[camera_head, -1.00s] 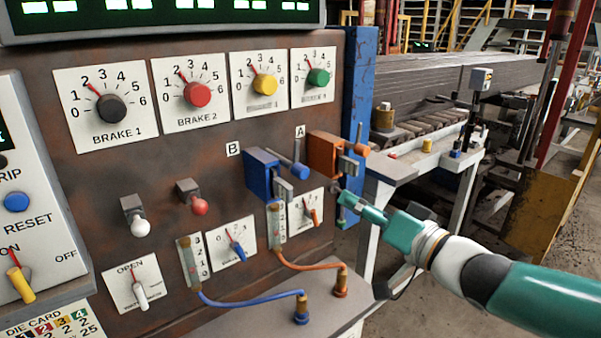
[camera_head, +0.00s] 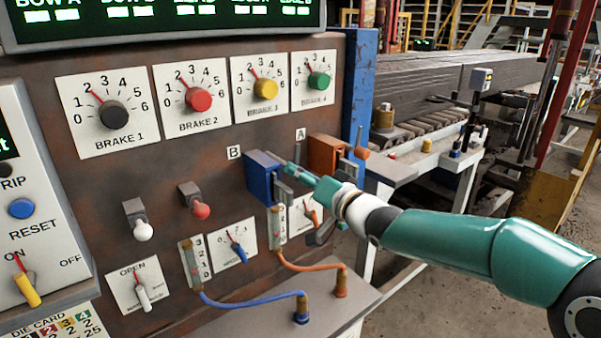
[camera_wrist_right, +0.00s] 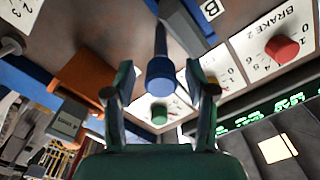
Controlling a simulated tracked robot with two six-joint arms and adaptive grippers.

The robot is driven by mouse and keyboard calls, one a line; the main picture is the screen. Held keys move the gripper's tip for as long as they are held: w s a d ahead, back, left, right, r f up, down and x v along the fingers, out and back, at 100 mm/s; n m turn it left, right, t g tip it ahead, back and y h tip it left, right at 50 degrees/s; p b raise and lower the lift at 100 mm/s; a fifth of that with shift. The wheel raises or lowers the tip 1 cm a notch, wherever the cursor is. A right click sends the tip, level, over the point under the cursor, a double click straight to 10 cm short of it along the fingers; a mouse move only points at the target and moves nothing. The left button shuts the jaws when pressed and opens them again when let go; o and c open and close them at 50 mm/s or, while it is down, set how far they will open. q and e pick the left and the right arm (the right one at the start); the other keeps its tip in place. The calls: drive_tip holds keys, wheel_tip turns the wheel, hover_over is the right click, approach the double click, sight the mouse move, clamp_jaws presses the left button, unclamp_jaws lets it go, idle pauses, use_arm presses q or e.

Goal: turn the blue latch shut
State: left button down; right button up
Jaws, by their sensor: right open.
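The blue latch (camera_head: 259,178) is a blue block with a grey bolt, mounted on the brown panel beside label B. Its handle is a grey rod ending in a blue knob (camera_wrist_right: 160,77). My right gripper (camera_head: 291,172) is at the latch in the head view and hides the knob there. In the right wrist view its two fingers (camera_wrist_right: 162,92) are apart, one on each side of the blue knob. Gaps show between knob and fingers. My left gripper is not in view.
An orange latch (camera_head: 324,154) by label A sits close to the right of my gripper. Below are a dial card (camera_head: 304,221) and a gauge tube with an orange hose (camera_head: 310,267). A red-tipped switch (camera_head: 199,207) is to the left. Open floor lies right of the panel.

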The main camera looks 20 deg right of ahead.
drive_tip(key=shift+w+a, duration=0.1)
drive_tip(key=shift+w, duration=0.15)
drive_tip(key=c, duration=0.9)
drive_tip(key=shift+a, duration=0.25)
clamp_jaws()
drive_tip(key=shift+d, duration=0.25)
